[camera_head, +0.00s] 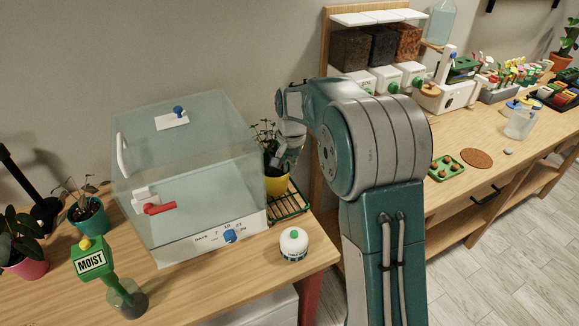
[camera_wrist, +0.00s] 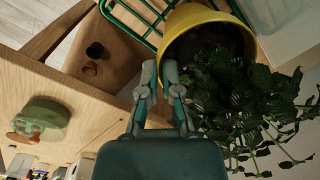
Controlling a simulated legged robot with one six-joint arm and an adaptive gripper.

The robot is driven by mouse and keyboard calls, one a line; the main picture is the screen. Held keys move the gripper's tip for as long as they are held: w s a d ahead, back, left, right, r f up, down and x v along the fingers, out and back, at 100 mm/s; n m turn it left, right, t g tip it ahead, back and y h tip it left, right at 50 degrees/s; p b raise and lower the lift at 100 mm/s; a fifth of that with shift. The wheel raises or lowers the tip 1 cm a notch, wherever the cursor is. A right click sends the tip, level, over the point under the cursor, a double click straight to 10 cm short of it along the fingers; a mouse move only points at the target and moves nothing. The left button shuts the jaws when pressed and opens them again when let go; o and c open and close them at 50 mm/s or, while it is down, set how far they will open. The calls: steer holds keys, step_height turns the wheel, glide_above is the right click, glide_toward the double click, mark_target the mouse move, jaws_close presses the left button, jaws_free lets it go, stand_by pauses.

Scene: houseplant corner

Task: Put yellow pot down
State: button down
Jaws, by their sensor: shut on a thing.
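The yellow pot (camera_head: 277,184) holds a leafy green plant and is just right of the clear case in the head view. It also shows in the wrist view (camera_wrist: 208,17), with the plant's leaves spreading to the right. My gripper (camera_wrist: 161,74) is shut on the pot's rim; in the head view my gripper (camera_head: 284,150) is partly hidden by my arm. A green wire rack (camera_head: 290,206) lies on the table below the pot, and also shows in the wrist view (camera_wrist: 131,14). I cannot tell whether the pot touches the rack.
A clear case (camera_head: 190,170) with a red handle stands close left of the pot. A shelf unit (camera_head: 372,50) stands behind my arm. A green moisture meter (camera_head: 98,268) is at the left front.

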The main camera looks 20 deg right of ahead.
steer(key=c, duration=0.8)
jaws_free()
step_height(320, 180, up, 12)
steer(key=shift+s+d, duration=0.15)
steer(key=shift+d, duration=0.05)
steer(key=shift+s, duration=0.1)
